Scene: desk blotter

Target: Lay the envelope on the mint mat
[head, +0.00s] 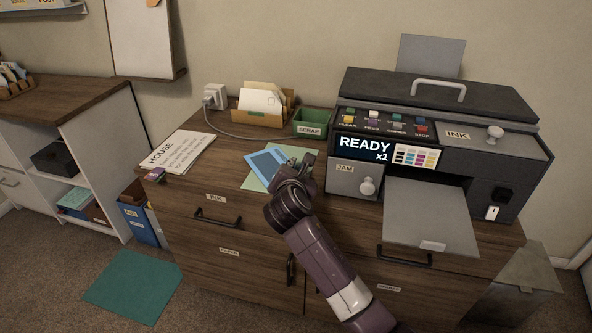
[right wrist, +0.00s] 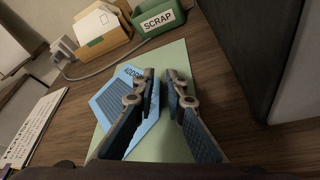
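The mint mat (head: 252,182) is a pale green sheet on the desk top, left of the printer; it also shows in the right wrist view (right wrist: 178,55). A flat blue piece (head: 262,160) with a darker block and printed letters starting "ADDR" (right wrist: 108,98) lies over the mat's left part. White envelope-like paper (head: 260,101) stands in a tan holder at the back. My right gripper (head: 302,163) is low over the mat. Its fingers (right wrist: 161,82) are apart, with mat showing between them; the left finger hides part of the blue piece. My left gripper is out of view.
A green SCRAP bin (head: 312,121) stands behind the mat, right of the tan holder. The printer (head: 440,130) closes off the right side, with its tray (head: 430,215) out. A HOUSE sheet (head: 180,152) lies at the left, and bare desk separates it from the mat.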

